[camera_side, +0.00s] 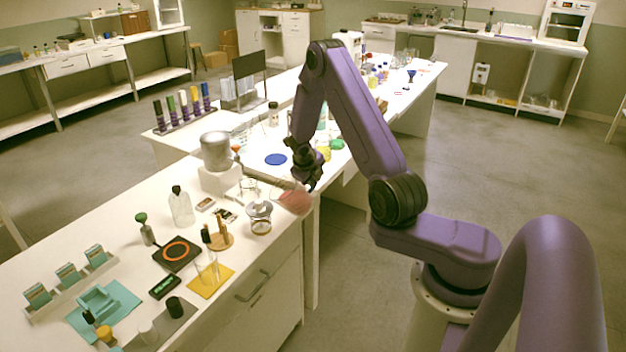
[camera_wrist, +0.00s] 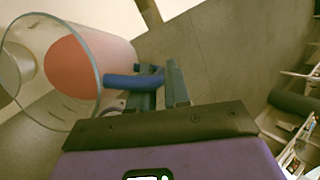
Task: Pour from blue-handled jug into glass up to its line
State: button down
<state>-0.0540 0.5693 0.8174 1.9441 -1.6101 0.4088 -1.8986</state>
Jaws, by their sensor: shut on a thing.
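The clear jug (camera_wrist: 105,60) fills the upper left of the wrist view, with reddish liquid (camera_wrist: 72,68) inside. Its blue handle (camera_wrist: 122,81) is between the fingers of my gripper (camera_wrist: 161,84), which is shut on it. In the side view the jug (camera_side: 295,201) shows as a pinkish shape just below my gripper (camera_side: 308,180), near the bench's front edge. I cannot tell its exact tilt. A clear glass (camera_side: 207,268) stands on a yellow mat (camera_side: 222,279), apart from the jug, toward the lower left. Its line is too small to make out.
A glass vessel with a pale top (camera_side: 259,217) stands close left of the jug. A wooden stand (camera_side: 220,241), a black plate with an orange ring (camera_side: 176,252) and a clear bottle (camera_side: 181,207) crowd the near bench. A blue disc (camera_side: 276,159) lies farther back.

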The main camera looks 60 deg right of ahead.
jog(key=shift+w+a+r+h, duration=0.35)
jog(key=shift+a+r+h, duration=0.15)
jog(key=shift+r, duration=0.3)
dwell(0.7)
jog(key=shift+w+a+r+n+g+h, duration=0.2)
jog(key=shift+a+r+g+h, duration=0.2)
jog(key=shift+r, duration=0.25)
jog(key=shift+w+a+r+n+g+h, duration=0.1)
jog(key=shift+w+a+r+g+h, duration=0.15)
jog(key=shift+r+h, duration=0.35)
jog(key=shift+w+a+r+n+g+h, duration=0.15)
jog(key=shift+a+r+g+h, duration=0.25)
jog(key=shift+r, duration=0.25)
dwell(1.8)
jog(key=shift+d, duration=0.1)
jog(key=shift+s+d+f, duration=0.1)
jog(key=shift+f, duration=0.1)
jog(key=shift+w+a+r+h, duration=0.2)
jog(key=shift+a+r+h, duration=0.05)
jog(key=shift+a+h, duration=0.1)
dwell(2.2)
